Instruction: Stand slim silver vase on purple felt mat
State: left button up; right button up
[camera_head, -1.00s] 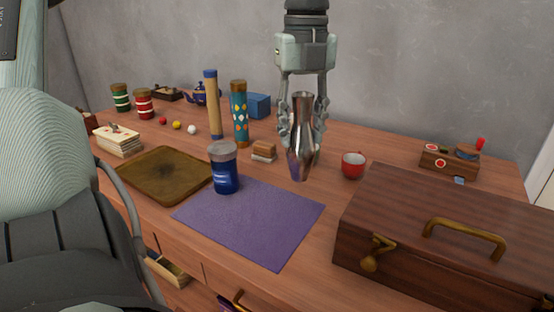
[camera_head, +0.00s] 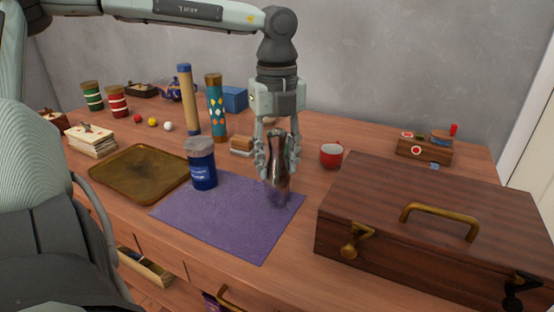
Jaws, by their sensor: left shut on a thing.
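The slim silver vase (camera_head: 278,172) is upright between the fingers of my left gripper (camera_head: 276,160), which is shut on it. The vase's lower end is over the back right part of the purple felt mat (camera_head: 226,222). Its base looks blurred, and I cannot tell whether it touches the mat. A blue jar with a grey lid (camera_head: 202,172) stands at the mat's back left edge. My right gripper is not in view.
A brown wooden case (camera_head: 420,215) with brass fittings stands right of the mat. A dark tray (camera_head: 140,174) lies left of the mat. Tall tubes (camera_head: 216,108) stand behind. The mat's front and middle are clear.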

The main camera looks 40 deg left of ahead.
pick_arm(q)
jog(key=o, duration=1.3)
jog(key=shift+o, duration=0.2)
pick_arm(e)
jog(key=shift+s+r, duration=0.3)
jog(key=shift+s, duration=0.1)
pick_arm(q)
jog(key=shift+r, duration=0.6)
notch_tip(320, 180, up, 10)
jog(key=shift+f, duration=0.1)
jog(key=shift+r+p, duration=0.3)
jog(key=shift+r, duration=0.3)
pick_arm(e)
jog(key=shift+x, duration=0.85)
